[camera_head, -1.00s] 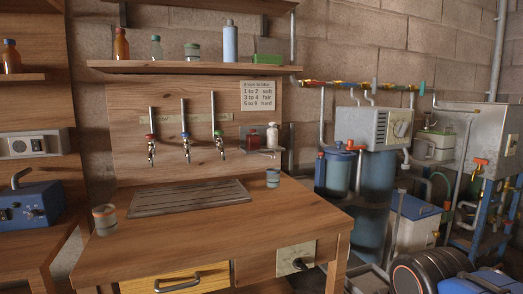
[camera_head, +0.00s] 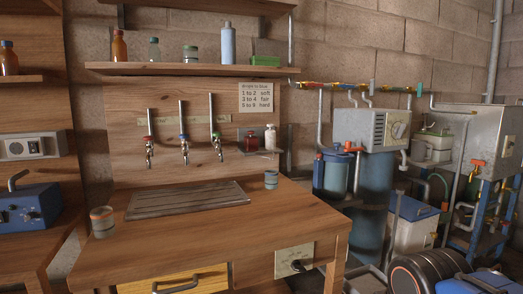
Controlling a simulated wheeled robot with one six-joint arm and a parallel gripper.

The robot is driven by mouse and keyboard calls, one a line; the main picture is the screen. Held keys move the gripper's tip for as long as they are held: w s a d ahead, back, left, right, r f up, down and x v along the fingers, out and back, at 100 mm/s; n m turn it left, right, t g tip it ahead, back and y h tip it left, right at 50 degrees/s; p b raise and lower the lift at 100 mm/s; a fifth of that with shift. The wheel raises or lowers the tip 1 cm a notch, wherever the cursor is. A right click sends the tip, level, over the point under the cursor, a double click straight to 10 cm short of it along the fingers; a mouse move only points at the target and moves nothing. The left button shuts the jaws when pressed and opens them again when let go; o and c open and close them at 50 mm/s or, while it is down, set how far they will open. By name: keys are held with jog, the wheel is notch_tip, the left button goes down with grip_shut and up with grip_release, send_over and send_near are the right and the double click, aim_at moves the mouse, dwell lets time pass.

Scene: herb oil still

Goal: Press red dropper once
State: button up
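A small red bottle (camera_head: 252,141), which may be the red dropper, stands on a small wall holder to the right of the taps. A paler bottle (camera_head: 270,138) stands just right of it. Both are too small to tell their tops clearly. A tap with a red collar (camera_head: 149,150) hangs at the left of a row of three, beside a blue-collared tap (camera_head: 184,148) and a green-collared tap (camera_head: 217,146). My gripper is not in view.
The wooden bench (camera_head: 205,250) carries a slatted drain board (camera_head: 187,199), a banded cup (camera_head: 102,222) at left and a smaller cup (camera_head: 271,180) at right. Its front right is bare. A shelf (camera_head: 190,69) with bottles runs above. Tanks and pipes (camera_head: 370,190) stand right.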

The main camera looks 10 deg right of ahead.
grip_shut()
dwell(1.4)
